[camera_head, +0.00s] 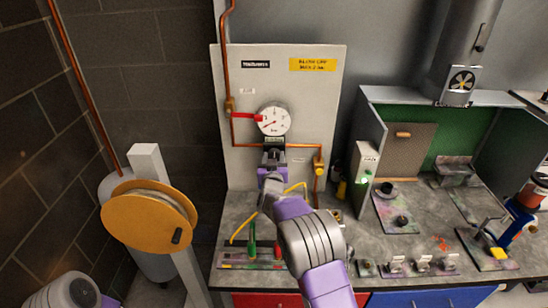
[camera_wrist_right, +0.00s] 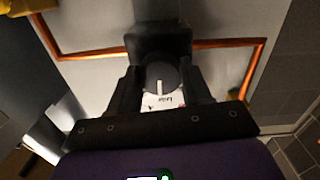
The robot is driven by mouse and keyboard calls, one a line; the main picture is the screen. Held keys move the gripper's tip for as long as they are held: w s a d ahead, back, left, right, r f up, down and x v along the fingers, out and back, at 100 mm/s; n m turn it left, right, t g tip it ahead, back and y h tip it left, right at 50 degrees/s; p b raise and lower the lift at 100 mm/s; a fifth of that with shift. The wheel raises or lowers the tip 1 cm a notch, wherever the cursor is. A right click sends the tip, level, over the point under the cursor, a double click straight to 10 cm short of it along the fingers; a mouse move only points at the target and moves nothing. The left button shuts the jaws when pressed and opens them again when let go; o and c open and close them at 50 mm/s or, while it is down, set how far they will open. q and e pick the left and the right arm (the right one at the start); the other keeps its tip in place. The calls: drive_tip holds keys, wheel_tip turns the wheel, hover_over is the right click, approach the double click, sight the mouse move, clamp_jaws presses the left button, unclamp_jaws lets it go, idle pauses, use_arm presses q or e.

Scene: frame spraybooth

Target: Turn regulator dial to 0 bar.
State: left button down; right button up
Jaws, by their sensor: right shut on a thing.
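The regulator dial (camera_wrist_right: 160,76) is a dark round knob with a white pointer line, seen between the fingers in the right wrist view. My right gripper (camera_wrist_right: 163,88) is shut on the dial, one black finger on each side. A white label with small lettering shows beside the dial, too small to read surely. In the head view my right gripper (camera_head: 273,160) is at the panel just below the round white pressure gauge (camera_head: 273,120), and it hides the dial. The gauge has a red needle; its reading is too small to tell. My left gripper is not in view.
Copper pipe (camera_head: 245,146) and a red lever (camera_head: 248,116) run close to the gripper on the grey panel (camera_head: 325,105). A yellow hose reel (camera_head: 150,218) stands left. The bench holds a tool rack (camera_head: 250,265) and a green-backed booth (camera_head: 448,140).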

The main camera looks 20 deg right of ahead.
drive_tip(key=shift+n, duration=0.5)
drive_tip(key=o, duration=1.1)
drive_tip(key=shift+c, duration=0.2)
drive_tip(key=shift+s, duration=0.15)
drive_tip(key=v, duration=0.7)
drive_tip(key=shift+s, duration=0.2)
